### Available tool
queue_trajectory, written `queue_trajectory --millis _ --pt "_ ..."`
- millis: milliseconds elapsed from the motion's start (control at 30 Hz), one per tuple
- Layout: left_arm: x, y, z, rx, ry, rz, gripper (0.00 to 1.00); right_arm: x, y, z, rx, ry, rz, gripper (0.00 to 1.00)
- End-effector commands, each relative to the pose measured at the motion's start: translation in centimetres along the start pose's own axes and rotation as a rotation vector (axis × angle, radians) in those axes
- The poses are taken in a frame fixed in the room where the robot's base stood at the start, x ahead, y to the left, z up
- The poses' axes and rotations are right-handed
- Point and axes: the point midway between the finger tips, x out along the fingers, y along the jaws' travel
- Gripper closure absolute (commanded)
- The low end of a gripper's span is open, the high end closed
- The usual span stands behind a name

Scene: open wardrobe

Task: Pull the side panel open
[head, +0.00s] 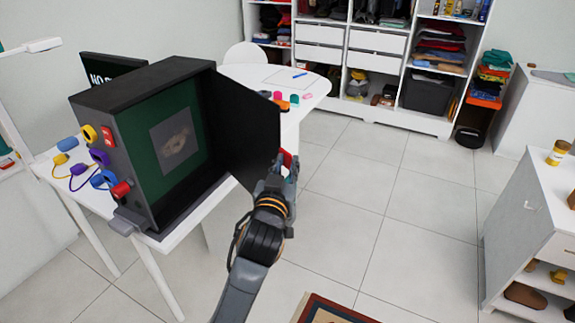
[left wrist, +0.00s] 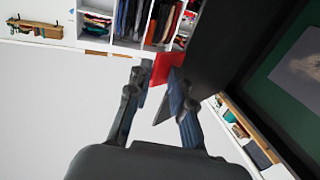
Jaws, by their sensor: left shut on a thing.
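The dark side panel (head: 240,125) is hinged on a grey box (head: 125,85) and stands swung out to the right, showing the box's green inside. A red part (head: 288,157), which looks like a handle, is at the panel's outer edge. My left gripper (head: 284,168) is at that edge. In the left wrist view the red part (left wrist: 165,67) sits between the fingers of the left gripper (left wrist: 158,80), which is shut on it, with the panel (left wrist: 207,45) to the right. The fingers partly hide the red part. My right gripper is out of view.
The box stands on a white table (head: 312,88) with small coloured items. Coloured knobs and loops are on its left side. An open wardrobe (head: 375,55) is at the back and a white cabinet (head: 530,225) at right. The tiled floor between is clear, apart from a rug (head: 335,312).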

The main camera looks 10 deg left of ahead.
Motion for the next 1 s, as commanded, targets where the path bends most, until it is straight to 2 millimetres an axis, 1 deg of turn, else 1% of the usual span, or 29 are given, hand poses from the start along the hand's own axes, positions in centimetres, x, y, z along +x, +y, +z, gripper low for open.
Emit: queue_trajectory --millis 200,233,267,467,567,667,767,1000 --pt "0.0 -0.1 -0.2 0.001 0.006 -0.001 1.00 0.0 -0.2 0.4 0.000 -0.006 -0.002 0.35" --pt "0.0 -0.1 -0.2 0.001 0.006 -0.001 0.77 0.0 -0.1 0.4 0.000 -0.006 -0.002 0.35" --pt "0.0 -0.1 -0.2 0.001 0.005 -0.001 0.71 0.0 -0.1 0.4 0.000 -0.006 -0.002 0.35" --pt "0.0 -0.1 -0.1 0.001 0.003 -0.001 0.70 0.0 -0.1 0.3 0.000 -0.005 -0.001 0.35" --pt "-0.1 -0.1 -0.1 0.000 0.002 -0.001 0.70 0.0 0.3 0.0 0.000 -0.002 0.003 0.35" --pt "-0.6 0.0 0.0 0.000 0.001 -0.001 0.70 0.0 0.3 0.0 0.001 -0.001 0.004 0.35" --pt "-2.0 0.0 0.1 -0.002 0.001 0.000 0.70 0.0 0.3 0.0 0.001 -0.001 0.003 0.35" --pt "-7.2 0.0 0.1 -0.003 0.000 0.000 0.70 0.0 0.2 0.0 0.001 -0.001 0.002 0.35"
